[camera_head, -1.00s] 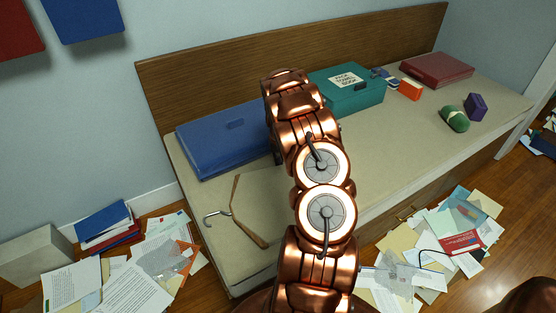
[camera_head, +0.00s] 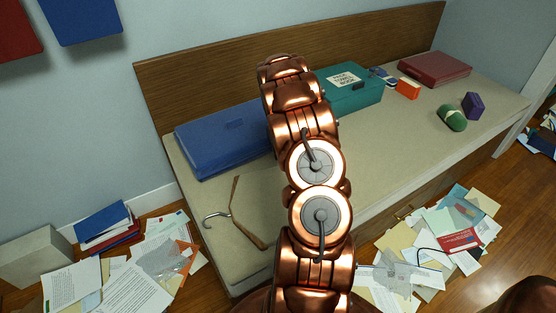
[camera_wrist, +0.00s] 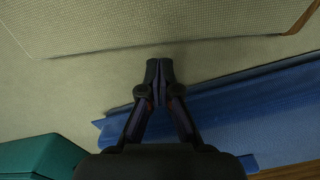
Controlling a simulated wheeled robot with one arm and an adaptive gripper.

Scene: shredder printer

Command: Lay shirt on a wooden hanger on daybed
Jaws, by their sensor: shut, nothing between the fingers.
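The wooden hanger (camera_head: 236,212) lies on the daybed (camera_head: 215,262) near its left end, with its metal hook pointing left. In the wrist view a pale, woven-looking panel (camera_wrist: 130,25) lies flat on the daybed, with a brown wooden edge at its right. It appears to be the shirt on the hanger; in the head view its colour blends into the mattress and my arm covers part of that area. My gripper (camera_wrist: 159,66) is shut and empty over bare mattress, between this panel and the blue case (camera_wrist: 235,115). My arm hides the gripper in the head view.
The blue case (camera_head: 222,140) and a teal box (camera_head: 352,93) stand along the backboard. A red binder (camera_head: 434,69), an orange box, a green roll and a purple block lie further right. Papers (camera_head: 130,270) litter the floor. The daybed's middle right is clear.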

